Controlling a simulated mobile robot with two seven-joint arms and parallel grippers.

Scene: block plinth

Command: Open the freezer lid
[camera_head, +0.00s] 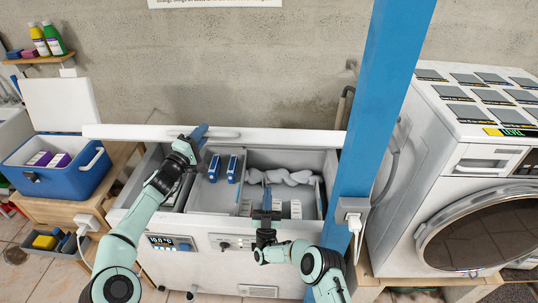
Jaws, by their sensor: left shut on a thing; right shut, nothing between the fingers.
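The white chest freezer (215,232) stands in the middle with its interior in view. Its white lid (290,137) is raised and seen almost edge-on along the back, with a pale handle bar on its near edge. My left gripper (201,131) is at the lid's edge, shut on the lid handle (226,135); the fingers partly hide the grip. My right gripper (266,196) is shut and empty, in front of or over the open freezer compartment; I cannot tell its exact height.
Blue-topped items (232,169) and white lumpy bags (285,177) lie inside the freezer. A blue post (380,100) stands at its right front, beside a washing machine (480,170). A blue cool box (62,181) is open on a wooden table at left.

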